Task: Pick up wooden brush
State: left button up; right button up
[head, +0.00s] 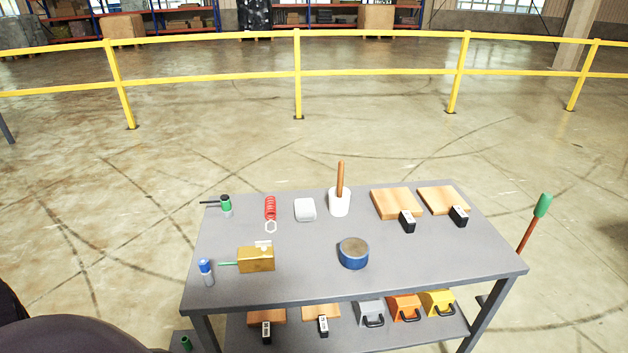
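A wooden handle (340,178) stands upright in a white cup (339,203) at the back middle of the grey table (300,276). It looks like the wooden brush; its lower end is hidden inside the cup, so I cannot see bristles. Neither of my grippers shows in the head view.
Nearby on the table are a white rounded box (305,210), a red coil (270,207), a blue tape roll (353,253), a yellow box (256,259) and two wooden blocks (396,202). The lower shelf holds several handled boxes (403,308). A yellow railing (297,75) stands beyond.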

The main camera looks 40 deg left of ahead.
aim_at(340, 186)
jog(key=u, duration=0.95)
